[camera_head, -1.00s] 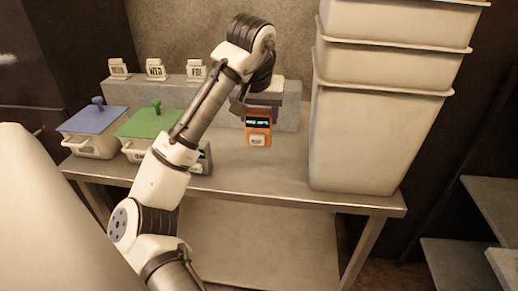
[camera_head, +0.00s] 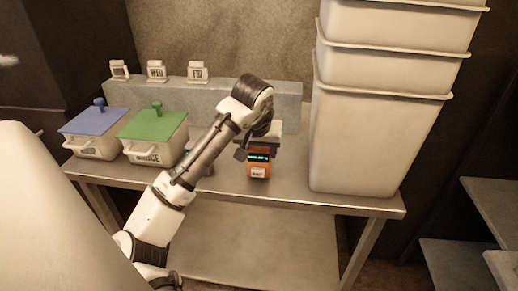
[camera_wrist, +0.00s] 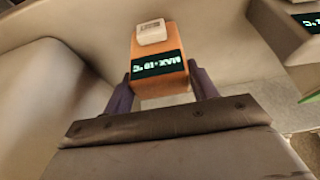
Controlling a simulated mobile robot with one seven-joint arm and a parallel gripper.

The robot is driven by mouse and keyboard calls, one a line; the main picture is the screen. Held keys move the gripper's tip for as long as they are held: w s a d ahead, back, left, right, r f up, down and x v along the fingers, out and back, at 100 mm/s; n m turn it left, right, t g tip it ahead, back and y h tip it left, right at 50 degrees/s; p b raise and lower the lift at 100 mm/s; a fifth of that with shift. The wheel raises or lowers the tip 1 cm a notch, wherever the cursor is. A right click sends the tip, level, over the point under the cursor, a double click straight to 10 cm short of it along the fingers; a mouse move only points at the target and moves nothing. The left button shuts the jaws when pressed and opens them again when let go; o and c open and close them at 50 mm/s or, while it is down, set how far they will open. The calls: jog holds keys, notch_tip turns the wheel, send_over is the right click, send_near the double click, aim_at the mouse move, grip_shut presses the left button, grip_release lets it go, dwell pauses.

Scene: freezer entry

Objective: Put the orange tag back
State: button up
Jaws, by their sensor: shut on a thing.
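The orange tag (camera_head: 260,170) is a small block with a dark display, green lettering and a white label on its front. In the head view it is upright, low over the metal table; I cannot tell whether it touches the top. My gripper (camera_head: 260,150) is shut on it from above. In the wrist view the orange tag (camera_wrist: 160,87) sits between the two dark fingers of my gripper (camera_wrist: 160,85), its display and white label facing the camera.
A tub with a blue lid (camera_head: 95,122) and one with a green lid (camera_head: 153,125) stand left on the table (camera_head: 300,190). A grey ledge (camera_head: 285,105) behind holds several white day tags. Tall stacked bins (camera_head: 375,130) stand right. Another display unit (camera_wrist: 308,20) shows in the wrist view.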

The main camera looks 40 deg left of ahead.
jog(key=o, duration=1.1)
jog(key=shift+f, duration=0.1)
jog(key=v, duration=1.2)
jog(key=shift+b, duration=0.35)
